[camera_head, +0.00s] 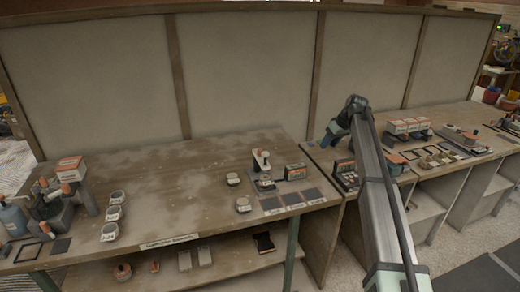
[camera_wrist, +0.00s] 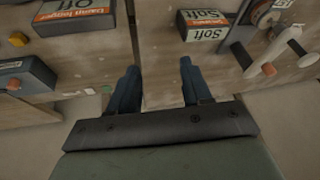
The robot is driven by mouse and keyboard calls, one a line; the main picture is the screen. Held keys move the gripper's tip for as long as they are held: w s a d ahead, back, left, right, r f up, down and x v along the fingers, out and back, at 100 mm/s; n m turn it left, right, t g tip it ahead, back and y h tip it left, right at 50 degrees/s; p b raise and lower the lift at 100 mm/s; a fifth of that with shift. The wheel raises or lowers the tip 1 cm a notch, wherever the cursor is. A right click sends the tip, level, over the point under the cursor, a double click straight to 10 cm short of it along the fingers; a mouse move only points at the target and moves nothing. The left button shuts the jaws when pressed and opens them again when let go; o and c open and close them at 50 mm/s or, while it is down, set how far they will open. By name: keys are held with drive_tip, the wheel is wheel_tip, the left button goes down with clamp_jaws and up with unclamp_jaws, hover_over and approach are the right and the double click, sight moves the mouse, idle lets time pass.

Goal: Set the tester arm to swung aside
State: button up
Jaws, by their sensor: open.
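The tester (camera_head: 264,184) stands on the workbench near the middle of the head view, with a pale upright arm (camera_head: 261,160) on it.
A labelled dark box (camera_head: 295,172) stands just right of the tester, reading "Soft" in the wrist view (camera_wrist: 204,26). Dark square tiles (camera_head: 291,198) lie in front. The bench between pots and tester is mostly clear.

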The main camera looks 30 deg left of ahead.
drive_tip(key=s+a+r+n+g+h, duration=0.1)
drive_tip(key=s+a+r+n, duration=0.15)
drive_tip(key=a, duration=0.55)
drive_tip(key=s+a+r+n+h, duration=0.1)
drive_tip(key=s+a+r+h, duration=0.15)
drive_tip(key=a, duration=0.65)
wheel_tip(320, 180, up, 4)
drive_tip(key=n+h, duration=0.1)
hover_over(260, 150)
wheel_tip(260, 150, down, 13)
drive_tip(key=shift+w+a+r, duration=0.1)
drive_tip(key=shift+w+r, duration=0.05)
drive_tip(key=shift+r, duration=0.05)
clamp_jaws()
